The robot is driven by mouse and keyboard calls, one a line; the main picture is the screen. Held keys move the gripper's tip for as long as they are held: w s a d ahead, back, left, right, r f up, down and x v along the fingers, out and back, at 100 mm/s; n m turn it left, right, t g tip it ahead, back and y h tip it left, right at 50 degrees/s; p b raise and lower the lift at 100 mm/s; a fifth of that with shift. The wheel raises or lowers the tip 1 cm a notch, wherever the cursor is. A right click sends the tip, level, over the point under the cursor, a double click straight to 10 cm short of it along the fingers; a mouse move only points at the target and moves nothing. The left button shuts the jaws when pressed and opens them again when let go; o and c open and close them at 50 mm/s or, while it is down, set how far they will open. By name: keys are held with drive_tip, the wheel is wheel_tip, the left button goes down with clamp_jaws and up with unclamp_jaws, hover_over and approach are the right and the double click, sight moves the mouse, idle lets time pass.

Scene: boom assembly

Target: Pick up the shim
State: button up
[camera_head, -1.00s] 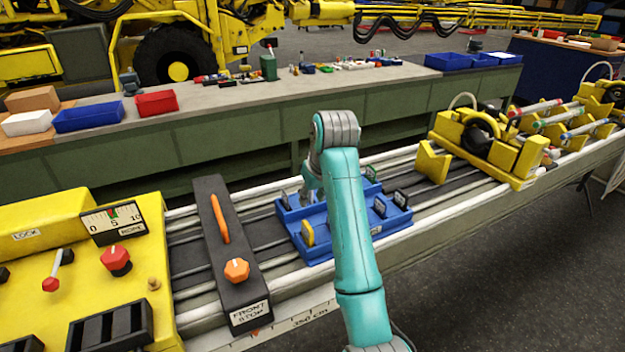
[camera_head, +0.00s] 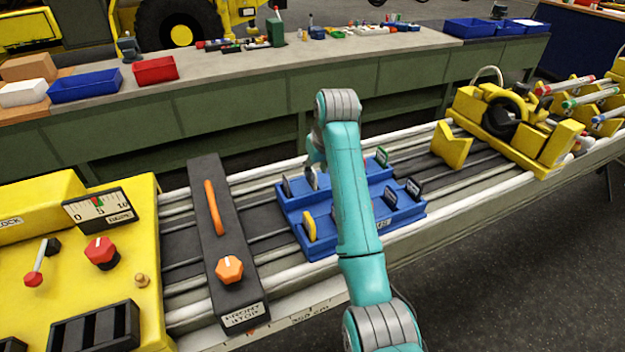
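A blue tray (camera_head: 292,214) sits on the rail bed in the middle, with several small upright plates in its slots. They include a yellow-faced plate (camera_head: 309,226) at the front left, a grey plate (camera_head: 287,187) at the left, a pale grey plate (camera_head: 311,179) beside it, a green-edged plate (camera_head: 381,157) at the back, and dark plates (camera_head: 390,197) at the right. I cannot tell which is the shim. My gripper (camera_head: 315,160) is over the tray's back left, mostly hidden behind my teal arm. Its fingers and any hold cannot be made out.
A black front stop bar (camera_head: 222,240) with an orange handle and knob lies across the rails left of the tray. A yellow control console (camera_head: 130,215) is farther left. A yellow fixture (camera_head: 500,130) stands on the rails at the right. A long bench (camera_head: 250,75) runs behind.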

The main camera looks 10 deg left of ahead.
sight(312, 181)
drive_tip(key=shift+x, duration=2.35)
drive_tip(key=shift+a, duration=0.2)
clamp_jaws()
